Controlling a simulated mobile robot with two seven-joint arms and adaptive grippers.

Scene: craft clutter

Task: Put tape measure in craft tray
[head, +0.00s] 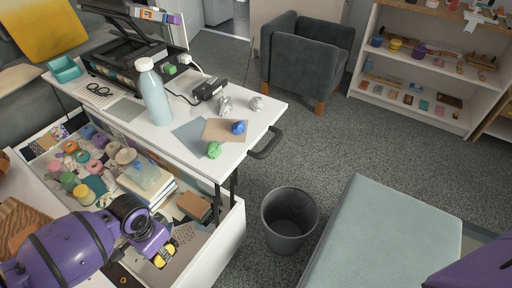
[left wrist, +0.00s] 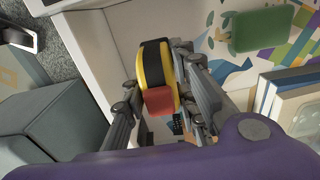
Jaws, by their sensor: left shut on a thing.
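The tape measure (head: 166,252) is yellow and black. In the left wrist view the tape measure (left wrist: 153,62) also shows a red part, and sits between both fingers. My left gripper (head: 160,249) is shut on it, above the front part of a large white open tray (head: 232,226) full of craft things. In the left wrist view my left gripper (left wrist: 157,75) has a finger on each side of the tape measure. I cannot tell how high it is above the tray floor. My right gripper is out of view.
Yarn balls (head: 70,147), books (head: 150,190) and a clear jar (head: 143,172) fill much of the tray. The white desk (head: 262,105) behind holds a bottle (head: 153,92), a small teal tray (head: 65,69) and crumpled paper. A dark bin (head: 290,220) stands on the floor to the right.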

